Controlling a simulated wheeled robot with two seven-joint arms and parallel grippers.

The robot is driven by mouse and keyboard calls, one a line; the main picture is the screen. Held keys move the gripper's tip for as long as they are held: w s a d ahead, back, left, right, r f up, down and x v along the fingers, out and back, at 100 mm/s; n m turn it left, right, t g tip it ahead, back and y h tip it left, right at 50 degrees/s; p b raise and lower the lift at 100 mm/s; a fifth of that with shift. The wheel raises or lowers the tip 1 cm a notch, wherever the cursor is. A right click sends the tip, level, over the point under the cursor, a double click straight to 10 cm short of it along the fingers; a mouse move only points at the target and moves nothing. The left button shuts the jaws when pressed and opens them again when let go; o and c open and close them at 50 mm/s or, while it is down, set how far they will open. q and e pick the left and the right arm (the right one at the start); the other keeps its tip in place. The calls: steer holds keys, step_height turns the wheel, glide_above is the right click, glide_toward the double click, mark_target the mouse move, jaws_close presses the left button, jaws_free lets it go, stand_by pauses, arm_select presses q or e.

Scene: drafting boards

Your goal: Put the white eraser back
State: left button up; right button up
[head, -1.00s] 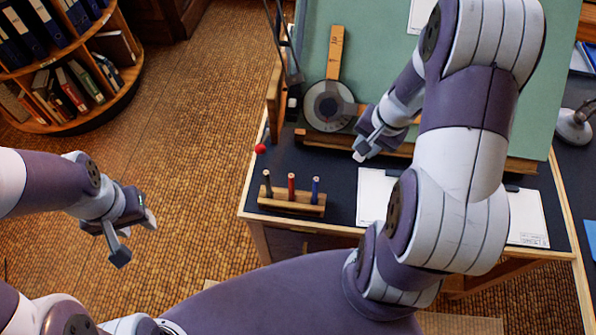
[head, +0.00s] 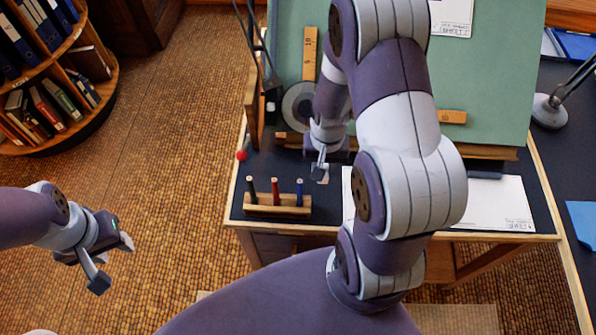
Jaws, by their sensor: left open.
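I cannot make out the white eraser for certain. My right gripper (head: 320,174) hangs over the dark desk top, just right of and behind the wooden pencil block (head: 270,212). A small pale piece shows at its tip; I cannot tell whether it is a fingertip or something held. My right arm covers part of the drafting board and desk. My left gripper (head: 113,264) is open and empty, out over the floor left of the desk.
The green drafting board (head: 480,90) stands tilted on the desk (head: 325,215), with a ruler (head: 309,55) and a round dial. White paper (head: 500,205) lies at the front right. A red ball (head: 241,155) is at the left edge. A lamp base (head: 549,110) stands right.

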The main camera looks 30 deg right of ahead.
steer(key=w+a+f, duration=0.1)
steer(key=w, duration=0.1)
steer(key=w+a+f, duration=0.1)
steer(key=w, duration=0.1)
steer(key=w+a+f, duration=0.1)
steer(key=w+f, duration=0.1)
steer(key=shift+a, duration=0.25)
steer(key=shift+f, duration=2.1)
steer(key=shift+f, duration=0.1)
steer(key=o, duration=0.9)
steer(key=shift+o, duration=0.2)
step_height(320, 180, up, 13)
steer(key=s+a+r+n+t, duration=0.1)
steer(key=s+a+r+n, duration=0.4)
steer(key=s+r+n, duration=0.1)
steer(key=s+r, duration=0.1)
steer(key=s, duration=0.1)
steer(key=shift+s+r, duration=0.15)
steer(key=shift+s, duration=0.25)
